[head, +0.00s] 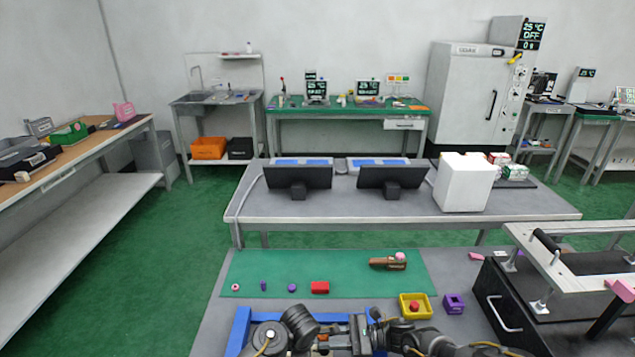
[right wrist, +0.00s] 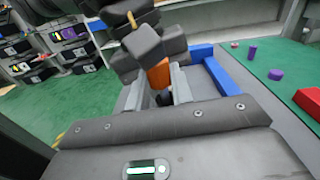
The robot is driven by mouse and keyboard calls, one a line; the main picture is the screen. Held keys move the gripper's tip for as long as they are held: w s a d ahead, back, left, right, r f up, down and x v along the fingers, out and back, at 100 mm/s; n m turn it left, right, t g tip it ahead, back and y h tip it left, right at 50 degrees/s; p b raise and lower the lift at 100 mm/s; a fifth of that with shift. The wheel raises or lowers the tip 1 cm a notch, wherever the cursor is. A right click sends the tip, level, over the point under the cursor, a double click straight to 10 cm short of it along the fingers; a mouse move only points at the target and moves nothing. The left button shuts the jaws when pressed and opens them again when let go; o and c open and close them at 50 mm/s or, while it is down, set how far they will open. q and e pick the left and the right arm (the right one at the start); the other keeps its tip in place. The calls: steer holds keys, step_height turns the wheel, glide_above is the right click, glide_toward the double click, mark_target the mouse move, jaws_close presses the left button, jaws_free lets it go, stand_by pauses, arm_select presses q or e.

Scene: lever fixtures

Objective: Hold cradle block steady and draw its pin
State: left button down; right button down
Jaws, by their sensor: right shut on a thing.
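The orange cradle block (right wrist: 158,73) is mostly hidden; a small orange patch of it shows in the head view (head: 322,338), near the blue frame (head: 240,330). My left gripper (head: 300,325) has its dark pads against or just over the block; in the right wrist view (right wrist: 150,45) the pads hide most of it, so their grip is unclear. My right gripper (head: 340,338) comes in from the right. In the right wrist view, its grey fingers (right wrist: 162,92) close on a dark pin end (right wrist: 165,99) beside the orange block.
A green mat (head: 340,270) behind holds a red block (head: 320,287), purple pieces (head: 292,287) and a brown part (head: 388,262). A yellow tray (head: 416,306) and purple block (head: 454,303) sit to its right. A black-sided lever fixture (head: 520,310) stands at right.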

steer(key=shift+r, duration=0.45)
stand_by(0.6)
